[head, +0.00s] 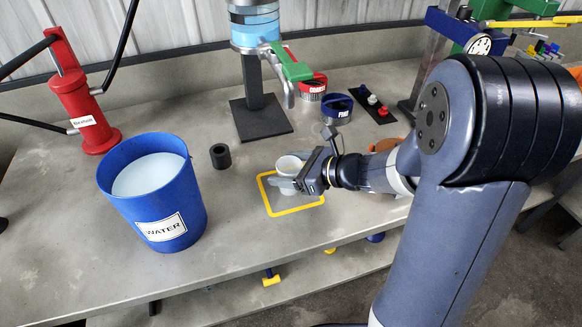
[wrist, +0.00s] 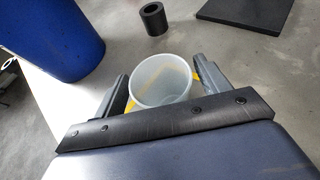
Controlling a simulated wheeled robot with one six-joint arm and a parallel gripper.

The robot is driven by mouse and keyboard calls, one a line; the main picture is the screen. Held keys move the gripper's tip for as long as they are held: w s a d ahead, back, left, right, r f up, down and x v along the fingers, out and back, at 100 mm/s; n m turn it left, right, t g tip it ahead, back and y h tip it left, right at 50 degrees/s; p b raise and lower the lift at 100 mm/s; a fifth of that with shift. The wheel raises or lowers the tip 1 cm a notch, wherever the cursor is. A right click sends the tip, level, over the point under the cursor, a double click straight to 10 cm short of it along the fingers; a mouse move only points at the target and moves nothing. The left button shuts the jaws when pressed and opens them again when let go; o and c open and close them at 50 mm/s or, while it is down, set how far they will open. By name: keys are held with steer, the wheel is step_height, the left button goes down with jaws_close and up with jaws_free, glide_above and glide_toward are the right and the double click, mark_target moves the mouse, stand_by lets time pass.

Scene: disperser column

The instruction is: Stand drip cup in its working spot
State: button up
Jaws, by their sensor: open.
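The drip cup (head: 288,166) is a small white, translucent, empty cup. It stands upright within a yellow square outline (head: 296,210) on the grey bench. My gripper (head: 288,184) is low at the cup, with its fingers open on either side of it. In the wrist view the cup (wrist: 160,80) sits between the two fingers of my gripper (wrist: 160,88). Gaps show beside the cup there, though I cannot tell whether a finger touches it. My gripper hides part of the cup and of the yellow outline in the head view.
A blue water bucket (head: 155,195) stands left of the outline. Behind is a column with a green-handled valve (head: 290,65) on a black base plate (head: 262,118). A red pump (head: 80,105) stands far left. The bench front is clear.

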steer(key=shift+s+d+r, duration=0.1)
steer(key=shift+d+r, duration=0.1)
steer(key=shift+r, duration=0.1)
steer(key=p+v, duration=0.1)
steer(key=v, duration=1)
steer(key=shift+s+d+p, duration=0.2)
steer(key=shift+s+p, duration=0.05)
steer(key=shift+p, duration=0.05)
steer(key=b+x, duration=0.1)
steer(key=x, duration=1.1)
steer(key=shift+w+b, duration=0.1)
steer(key=shift+b, duration=0.2)
steer(key=shift+f, duration=0.2)
steer(key=shift+r, duration=0.25)
